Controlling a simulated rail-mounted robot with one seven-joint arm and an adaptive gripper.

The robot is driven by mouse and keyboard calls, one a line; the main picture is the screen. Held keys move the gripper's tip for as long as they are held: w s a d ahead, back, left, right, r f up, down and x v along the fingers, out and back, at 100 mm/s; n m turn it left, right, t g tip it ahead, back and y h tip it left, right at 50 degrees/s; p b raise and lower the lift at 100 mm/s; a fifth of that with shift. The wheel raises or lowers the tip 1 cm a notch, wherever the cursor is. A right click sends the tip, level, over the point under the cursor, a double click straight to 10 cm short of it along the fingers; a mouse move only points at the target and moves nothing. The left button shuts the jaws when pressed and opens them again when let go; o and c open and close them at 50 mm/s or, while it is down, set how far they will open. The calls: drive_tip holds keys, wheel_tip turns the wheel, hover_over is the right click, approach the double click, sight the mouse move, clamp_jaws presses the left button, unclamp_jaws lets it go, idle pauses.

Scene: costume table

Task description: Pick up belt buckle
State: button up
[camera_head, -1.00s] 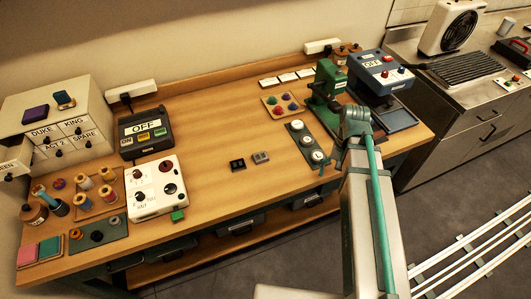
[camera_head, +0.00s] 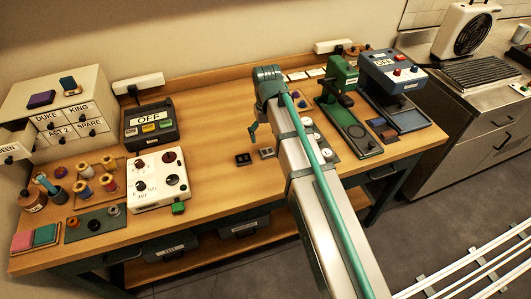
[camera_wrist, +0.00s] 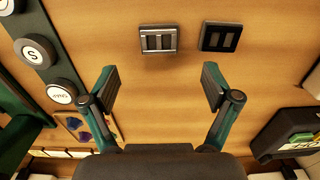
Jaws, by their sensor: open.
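Two small buckle-like pieces lie side by side on the wooden table: a dark black one (camera_head: 243,159) and a grey metallic one (camera_head: 267,153). In the wrist view, the grey piece (camera_wrist: 158,40) shows bright slots and the black piece (camera_wrist: 220,37) lies to its right. I cannot tell from looks alone which one is the belt buckle. My gripper (camera_wrist: 159,80) is open and empty above the table. The grey piece lies ahead of the gap between my fingers, roughly centred on it. In the head view, my arm hides part of my gripper, and one finger shows just above the pieces.
A white box with knobs (camera_head: 158,180) and a dark "OFF" unit (camera_head: 149,124) stand left of the pieces. A green press (camera_head: 342,85) and a blue machine (camera_head: 394,75) stand to the right. Round-topped pieces on a dark strip (camera_wrist: 45,70) lie near my left finger.

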sight(267, 151)
drive_tip(key=shift+d+f+p, duration=0.1)
drive_tip(key=shift+f+p, duration=1.25)
drive_tip(key=shift+f, duration=2.35)
drive_tip(key=c, duration=1.2)
